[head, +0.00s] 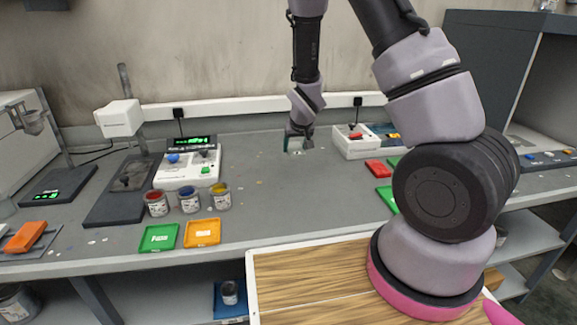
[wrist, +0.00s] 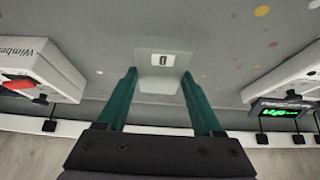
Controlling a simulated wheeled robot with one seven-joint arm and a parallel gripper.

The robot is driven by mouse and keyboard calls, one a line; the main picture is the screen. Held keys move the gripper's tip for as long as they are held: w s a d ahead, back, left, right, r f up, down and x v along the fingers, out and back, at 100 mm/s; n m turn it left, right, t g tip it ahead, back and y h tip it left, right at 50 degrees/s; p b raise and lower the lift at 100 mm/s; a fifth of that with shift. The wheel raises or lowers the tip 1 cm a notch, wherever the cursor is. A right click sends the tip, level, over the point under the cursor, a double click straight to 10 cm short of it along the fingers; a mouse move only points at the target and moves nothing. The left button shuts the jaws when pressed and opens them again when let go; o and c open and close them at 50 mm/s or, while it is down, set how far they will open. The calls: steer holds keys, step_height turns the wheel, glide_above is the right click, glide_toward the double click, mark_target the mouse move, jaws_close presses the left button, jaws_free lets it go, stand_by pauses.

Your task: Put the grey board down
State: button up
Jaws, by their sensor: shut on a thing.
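My gripper (head: 297,143) is over the back of the grey bench (head: 262,190), near the wall. In the wrist view its two green fingers (wrist: 160,76) stand on either side of the grey board (wrist: 158,48), a small light grey piece with a white label marked "0" or similar, and are shut on it. The board's lower part lies between the fingertips. In the head view only a small pale patch shows at the fingertips, and the gripper hides most of the board. I cannot tell whether the board touches the bench top.
A white control box with a red button (head: 357,141) stands close right of my gripper; another with a green display (head: 188,166) stands left. Paint cans (head: 189,200), a green tray (head: 159,237) and an orange tray (head: 203,233) sit front left. The bench middle is clear.

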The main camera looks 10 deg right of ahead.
mark_target(294, 169)
steer(key=shift+f, duration=3.55)
steer(key=shift+d+f, duration=0.1)
steer(key=o, duration=1.5)
